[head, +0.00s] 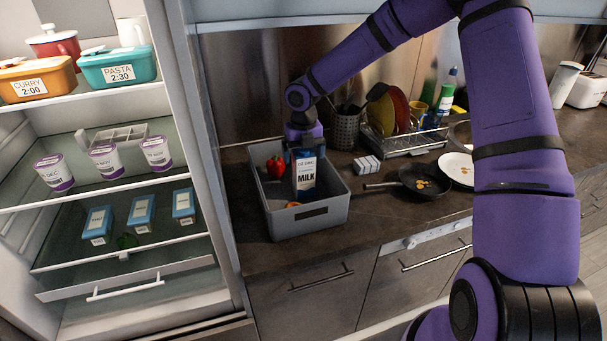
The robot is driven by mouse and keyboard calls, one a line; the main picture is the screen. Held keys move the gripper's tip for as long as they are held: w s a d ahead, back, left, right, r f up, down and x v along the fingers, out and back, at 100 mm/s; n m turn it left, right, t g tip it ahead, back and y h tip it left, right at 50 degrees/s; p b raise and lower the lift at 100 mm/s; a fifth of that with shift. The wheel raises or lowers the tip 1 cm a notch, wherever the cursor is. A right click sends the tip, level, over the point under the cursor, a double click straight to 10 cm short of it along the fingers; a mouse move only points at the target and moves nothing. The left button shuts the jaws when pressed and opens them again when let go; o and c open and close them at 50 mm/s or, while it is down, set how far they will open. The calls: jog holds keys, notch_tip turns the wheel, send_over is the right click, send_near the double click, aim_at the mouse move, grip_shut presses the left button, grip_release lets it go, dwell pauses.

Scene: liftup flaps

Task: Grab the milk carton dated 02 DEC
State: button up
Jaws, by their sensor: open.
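A milk carton (306,181), white and blue with the word MILK, stands upright in the grey bin on the counter.
The grey bin (312,213) also holds a red pepper (275,168). Yogurt cups (105,160) and food boxes (117,67) fill higher fridge shelves. A pan (424,181), a striped block (367,164), a utensil holder (345,130) and a dish rack (405,142) stand to the bin's right.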

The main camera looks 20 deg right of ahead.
jog(key=shift+f, duration=0.55)
jog(key=shift+r, duration=0.1)
jog(key=c, duration=1.7)
